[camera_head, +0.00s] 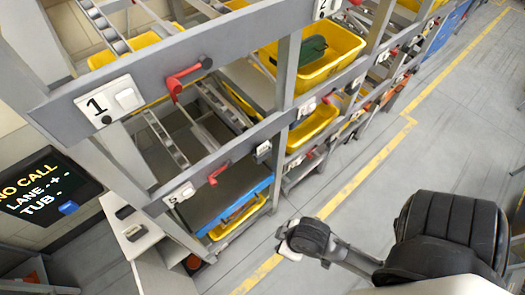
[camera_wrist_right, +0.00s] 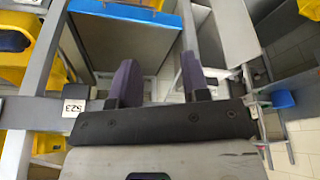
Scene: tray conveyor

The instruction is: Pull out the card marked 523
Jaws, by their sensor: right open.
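The card marked 523 (camera_wrist_right: 74,107) shows in the right wrist view at the left, small and white on a grey beam, its digits upside down. It lies left of my right gripper (camera_wrist_right: 158,84), clear of the fingers. The two dark fingers are apart, with nothing between them. In the head view several white cards sit on the rack beams, including one marked 1 (camera_head: 96,106) and a lower one (camera_head: 181,193); I cannot tell which is 523. My left gripper is not in view.
A rack holds yellow tubs (camera_head: 328,70) and a blue-edged shelf (camera_head: 262,186). Red handles (camera_head: 180,82) stick out from its beams. A dark screen (camera_head: 47,192) reads NO CALL, LANE, TUB. Grey floor with a yellow line (camera_head: 352,184) lies open to the right.

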